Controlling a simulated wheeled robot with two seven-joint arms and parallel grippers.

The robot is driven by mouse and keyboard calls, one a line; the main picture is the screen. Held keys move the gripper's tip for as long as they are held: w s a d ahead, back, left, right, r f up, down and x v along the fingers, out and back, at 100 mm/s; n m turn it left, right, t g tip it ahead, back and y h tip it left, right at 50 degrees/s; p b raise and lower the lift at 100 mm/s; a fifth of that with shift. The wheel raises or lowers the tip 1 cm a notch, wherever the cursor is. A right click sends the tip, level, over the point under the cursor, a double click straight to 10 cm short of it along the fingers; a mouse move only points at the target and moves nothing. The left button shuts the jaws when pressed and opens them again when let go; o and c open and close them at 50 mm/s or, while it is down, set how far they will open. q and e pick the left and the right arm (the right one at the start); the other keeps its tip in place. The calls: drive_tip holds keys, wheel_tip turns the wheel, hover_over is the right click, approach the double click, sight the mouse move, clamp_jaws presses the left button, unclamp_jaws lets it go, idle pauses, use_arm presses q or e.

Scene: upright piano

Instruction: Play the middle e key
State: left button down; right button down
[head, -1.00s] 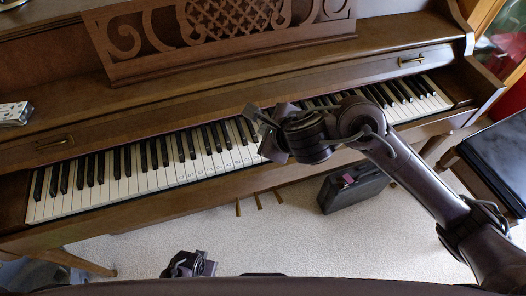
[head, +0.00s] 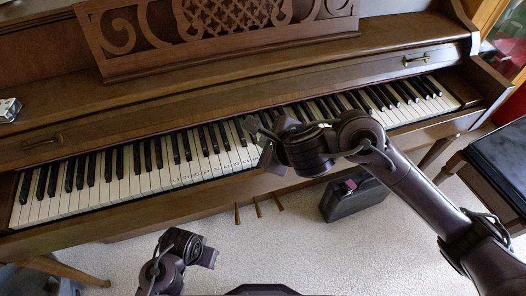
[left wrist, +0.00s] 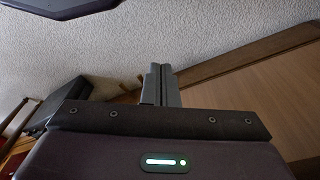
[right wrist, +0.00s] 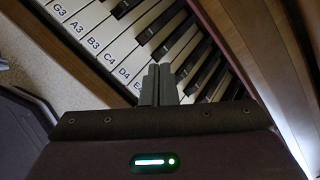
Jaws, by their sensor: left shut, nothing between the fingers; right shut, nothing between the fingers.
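The piano keyboard (head: 150,165) runs across the head view, with small letter labels on its middle white keys. In the right wrist view the labels run G3, A3, B3, C4, D4, and a partly covered E (right wrist: 136,84) beside the fingers. My right gripper (head: 259,129) is shut and empty over the middle of the keyboard. Its fingertips (right wrist: 161,68) show over the keys just right of the E label; I cannot tell whether they touch. My left gripper (head: 208,256) is shut and empty, low in front of the piano, away from the keys. It also shows in the left wrist view (left wrist: 160,68).
The carved music stand (head: 215,35) rises behind the keyboard. The wooden front rail (head: 120,222) runs below the keys. A dark case (head: 350,200) stands on the carpet under the piano. A dark bench (head: 495,165) is at the right. Carpet is free at centre front.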

use_arm(q)
drive_tip(key=shift+r, duration=0.4)
use_arm(e)
drive_tip(key=shift+f, duration=0.1)
idle(1.7)
use_arm(q)
drive_tip(key=shift+f+b, duration=0.55)
use_arm(e)
drive_tip(key=shift+f, duration=0.45)
use_arm(q)
drive_tip(key=shift+f+b, duration=0.5)
use_arm(e)
drive_tip(key=shift+f, duration=0.5)
use_arm(q)
drive_tip(key=shift+r, duration=0.1)
use_arm(e)
drive_tip(key=shift+r, duration=0.1)
use_arm(q)
drive_tip(key=shift+r+p, duration=0.75)
drive_tip(key=shift+p, duration=0.1)
use_arm(e)
drive_tip(key=shift+r, duration=0.9)
use_arm(q)
drive_tip(key=shift+r, duration=0.1)
